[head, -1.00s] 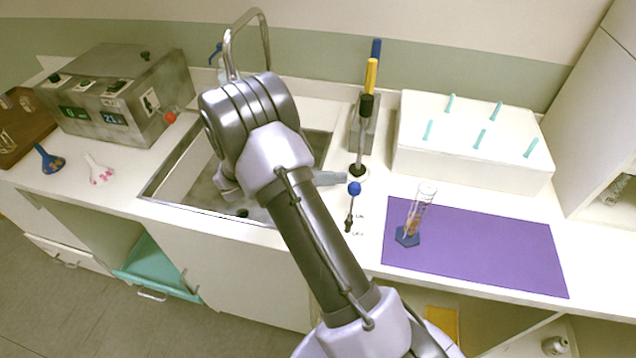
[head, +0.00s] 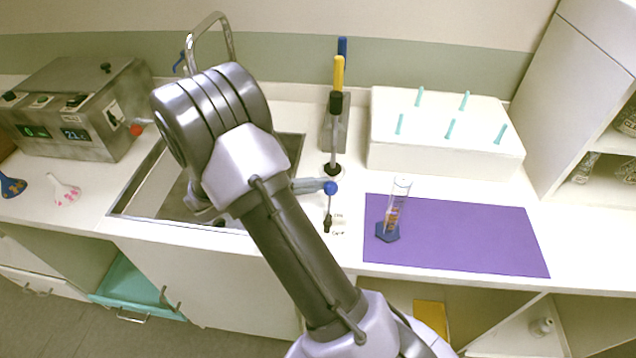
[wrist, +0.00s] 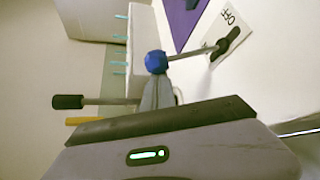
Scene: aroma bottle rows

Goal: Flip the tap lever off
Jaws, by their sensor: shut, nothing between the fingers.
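A thin lever with a blue ball knob (head: 330,188) stands on the counter right of the sink, its dark foot beside small ON and OFF labels. It looks nearly upright in the head view. In the wrist view, the knob (wrist: 155,61) is just past my fingertips, and the rod runs right to its foot beside the OFF label (wrist: 229,17). My gripper (head: 310,186) is shut and empty, its tips at the knob's left side. In the wrist view my gripper (wrist: 157,92) points at the knob. I cannot tell whether they touch. My arm hides part of the sink.
A metal faucet (head: 212,30) arches behind the sink. A graduated cylinder (head: 394,208) stands on a purple mat (head: 470,235) to the right. A white pegged box (head: 445,150) is behind it.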

